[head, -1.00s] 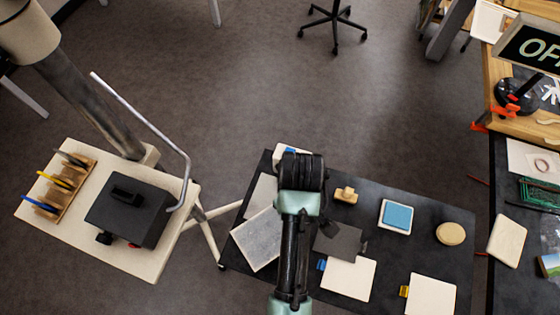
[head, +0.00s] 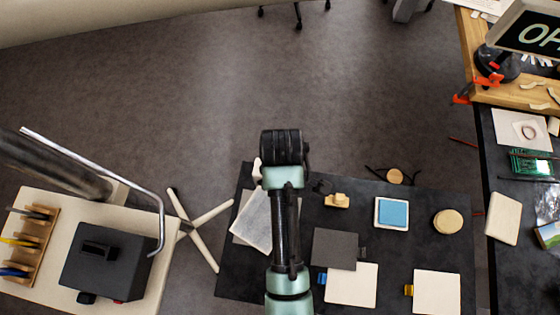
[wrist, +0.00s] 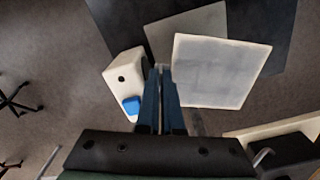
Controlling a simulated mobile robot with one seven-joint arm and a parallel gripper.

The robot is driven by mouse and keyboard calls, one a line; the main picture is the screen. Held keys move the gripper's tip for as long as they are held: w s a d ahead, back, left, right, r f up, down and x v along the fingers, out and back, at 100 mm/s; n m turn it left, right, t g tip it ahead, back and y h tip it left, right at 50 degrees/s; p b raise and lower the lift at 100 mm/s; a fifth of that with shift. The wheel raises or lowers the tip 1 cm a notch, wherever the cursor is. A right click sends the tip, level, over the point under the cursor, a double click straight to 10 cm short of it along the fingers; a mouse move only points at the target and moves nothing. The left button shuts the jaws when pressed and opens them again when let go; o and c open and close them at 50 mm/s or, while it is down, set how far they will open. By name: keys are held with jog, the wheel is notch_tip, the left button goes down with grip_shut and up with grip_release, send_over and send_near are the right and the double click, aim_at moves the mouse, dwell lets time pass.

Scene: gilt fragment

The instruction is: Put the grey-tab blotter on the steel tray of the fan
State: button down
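My gripper (wrist: 162,68) is pointed down past the table's far left part, with its two blue fingers together and nothing clearly between them. In the head view my arm hides the fingertips. A dark grey square (head: 334,248) with a small dark tab on its right side lies on the black table, overlapping a cream blotter with a blue tab (head: 351,286). A cream blotter with a yellow tab (head: 437,293) lies to the right. A pale-rimmed grey tray (wrist: 222,70) is right of my fingers in the wrist view. I cannot tell which part is the fan.
A white block with a blue patch (wrist: 125,85) is left of my fingers. The black table also bears a blue pad (head: 392,212), a wooden stamp (head: 337,200) and a round wooden disc (head: 447,221). A black box (head: 108,264) stands on the cream table at left.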

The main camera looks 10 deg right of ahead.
notch_tip(320, 180, down, 8)
jog(key=shift+f, duration=0.15)
dwell(0.3)
jog(key=shift+f, duration=0.2)
jog(key=c, duration=1.3)
grip_release()
jog(key=shift+c, duration=0.2)
jog(key=shift+r, duration=0.1)
notch_tip(320, 180, up, 12)
jog(key=shift+r, duration=0.1)
